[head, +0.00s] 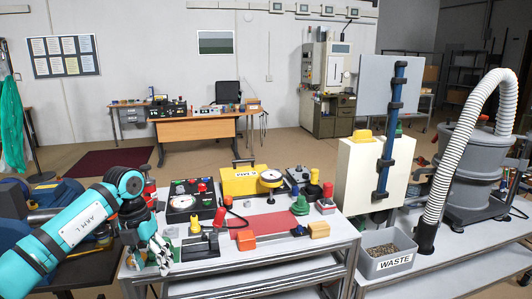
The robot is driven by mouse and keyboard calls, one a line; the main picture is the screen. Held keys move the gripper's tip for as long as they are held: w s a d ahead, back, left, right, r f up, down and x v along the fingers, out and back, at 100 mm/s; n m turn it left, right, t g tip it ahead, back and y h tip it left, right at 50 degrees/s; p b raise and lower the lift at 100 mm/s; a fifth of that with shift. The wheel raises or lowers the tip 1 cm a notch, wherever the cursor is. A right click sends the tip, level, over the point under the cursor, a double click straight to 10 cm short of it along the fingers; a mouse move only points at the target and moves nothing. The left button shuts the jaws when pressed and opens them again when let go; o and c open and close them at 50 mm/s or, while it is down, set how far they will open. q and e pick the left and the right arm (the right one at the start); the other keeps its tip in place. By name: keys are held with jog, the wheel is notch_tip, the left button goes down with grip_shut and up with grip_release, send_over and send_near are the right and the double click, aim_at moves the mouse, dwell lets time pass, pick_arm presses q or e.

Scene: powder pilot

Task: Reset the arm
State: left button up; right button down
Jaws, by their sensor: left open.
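My left arm, teal and marked "ARM L", reaches in from the lower left of the head view. Its gripper (163,262) is at the front left corner of the grey workbench (292,253), with its fingers pointing down. It is open, and I see nothing held between the fingers. Whether the fingertips touch the bench top is unclear. My right gripper is out of view.
The bench carries a black panel (185,202), a yellow case (245,181), a red mat (268,225) and several small coloured parts. Right of it are a cream cabinet (362,180), a waste bin (387,264) and a vacuum with a white hose (455,135). Open floor lies behind.

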pick_arm(q)
jog(key=d+f+n+t+h, duration=0.3)
jog(key=d+f+n+h, duration=0.3)
jog(key=d+f+h, duration=0.9)
notch_tip(320, 180, down, 12)
jog(key=d+n+t+y, duration=0.1)
jog(key=n+t+y, duration=0.3)
jog(key=n+t, duration=0.45)
jog(key=s+a+f+n+g+y, duration=0.1)
jog(key=s+a+f+n+y, duration=0.4)
jog(key=s+f+n, duration=0.5)
jog(key=s+a+f+n+g+y, duration=0.1)
jog(key=s+a+f+n+y, duration=0.35)
jog(key=s+f, duration=0.65)
jog(key=s+f+n+g+y, duration=0.1)
jog(key=s+f, duration=0.4)
jog(key=s, duration=0.5)
jog(key=s+a+f+n+g, duration=0.1)
jog(key=s+f+n+g, duration=0.2)
jog(key=s, duration=0.8)
jog(key=s+a+f+n+g+y, duration=0.1)
jog(key=s+f+n+g, duration=0.1)
jog(key=s+f+g, duration=0.2)
jog(key=s+f, duration=0.3)
jog(key=s, duration=0.3)
jog(key=shift+s+a+y, duration=0.25)
jog(key=shift+y, duration=0.1)
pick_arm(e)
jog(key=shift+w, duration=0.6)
